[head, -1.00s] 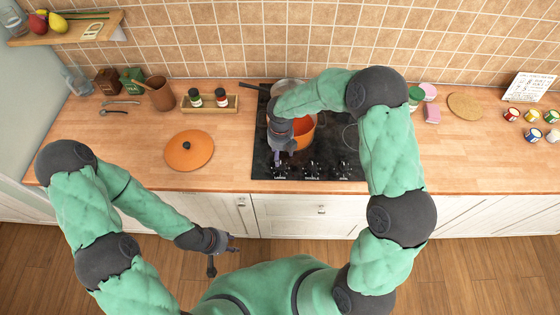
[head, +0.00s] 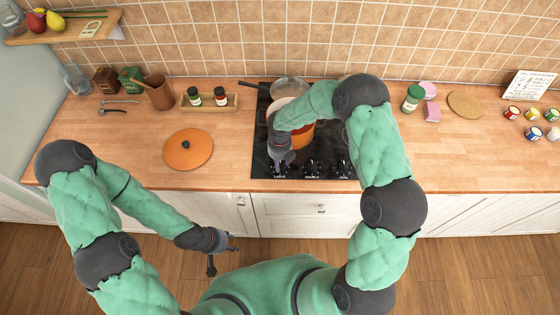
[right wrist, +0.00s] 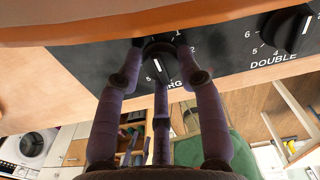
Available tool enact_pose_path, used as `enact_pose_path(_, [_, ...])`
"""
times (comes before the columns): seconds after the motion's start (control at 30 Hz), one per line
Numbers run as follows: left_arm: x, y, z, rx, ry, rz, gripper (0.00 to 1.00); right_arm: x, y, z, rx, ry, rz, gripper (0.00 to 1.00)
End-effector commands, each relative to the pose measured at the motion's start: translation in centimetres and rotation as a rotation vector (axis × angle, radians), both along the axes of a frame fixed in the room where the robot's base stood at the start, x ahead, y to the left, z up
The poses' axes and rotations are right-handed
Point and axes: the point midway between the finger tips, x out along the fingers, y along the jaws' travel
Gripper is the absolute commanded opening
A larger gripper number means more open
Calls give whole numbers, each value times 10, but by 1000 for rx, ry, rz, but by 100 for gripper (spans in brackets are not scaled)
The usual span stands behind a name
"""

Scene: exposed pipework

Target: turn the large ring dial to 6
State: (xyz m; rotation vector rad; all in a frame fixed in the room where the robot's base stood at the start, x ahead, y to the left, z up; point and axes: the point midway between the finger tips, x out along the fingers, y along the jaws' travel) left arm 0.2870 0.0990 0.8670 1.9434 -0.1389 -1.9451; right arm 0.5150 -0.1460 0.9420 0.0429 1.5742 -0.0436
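The large ring dial (right wrist: 158,64) is the black knob at the left of the cooktop's front row, with LARGE printed below it. In the right wrist view its white mark points roughly up and down, and a 5 and a 2 show beside it; other digits are hidden. My right gripper (head: 280,163) is over this dial in the head view. In the right wrist view the right gripper (right wrist: 159,44) has two fingertips at either side of the dial and a third finger below it; contact is unclear. My left gripper (head: 222,254) is open and empty in front of the cabinets.
The DOUBLE dial (right wrist: 291,30) is just right, its mark near upright. An orange pot (head: 302,136) stands behind my right gripper, with a grey pan (head: 290,88) further back. An orange lid (head: 188,149) lies on the left worktop (head: 130,150).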

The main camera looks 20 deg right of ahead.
Motion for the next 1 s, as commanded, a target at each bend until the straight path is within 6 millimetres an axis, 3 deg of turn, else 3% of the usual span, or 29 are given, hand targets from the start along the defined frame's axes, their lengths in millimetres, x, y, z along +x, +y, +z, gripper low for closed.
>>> enact_pose_path(0.67, [0,0,-1,0,0,0,40,4,-2,2,0,-10,-52,4])
enact_pose_path(1.0, [0,0,-5,0,0,0,40,6,-2,3,1,-14,-173,4])
